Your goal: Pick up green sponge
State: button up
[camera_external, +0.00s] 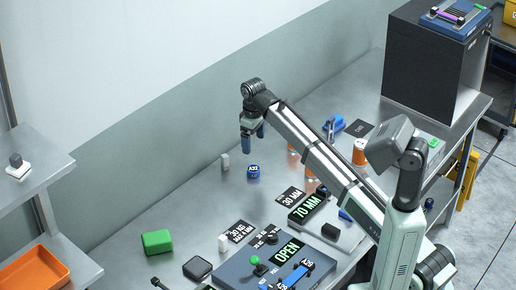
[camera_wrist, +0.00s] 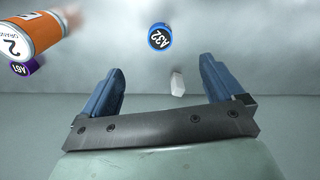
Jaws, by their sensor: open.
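The green sponge (camera_external: 157,241) is a rounded block lying on the metal table at the lower left in the external view. It does not show in the wrist view. My gripper (camera_external: 252,143) is raised over the far part of the table, well beyond the sponge and to its right. Its blue fingers are apart with nothing between them; they also show spread in the wrist view (camera_wrist: 163,90).
A blue A32 cap (camera_external: 253,171) and a small white block (camera_external: 225,162) stand below my gripper. Orange containers (camera_external: 359,152) are right. A black item (camera_external: 197,268) and a panel marked OPEN (camera_external: 287,251) lie right of the sponge. An orange tray (camera_external: 35,272) is on the left shelf.

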jog(key=s+a+n, duration=0.3)
jog(key=s+a, duration=1.2)
jog(key=a, duration=0.2)
jog(key=n, duration=0.7)
send_over(155, 237)
jog(key=f, duration=0.7)
jog(key=shift+w+a+f, duration=0.3)
jog(key=shift+a, duration=0.05)
jog(key=shift+s+d+f, duration=0.15)
jog(key=shift+d+f, duration=0.05)
jog(key=shift+f, duration=1.15)
jog(key=shift+s+d+f, duration=0.1)
jog(key=shift+d+f, duration=0.05)
jog(key=shift+f, duration=1.15)
jog(key=shift+c, duration=0.2)
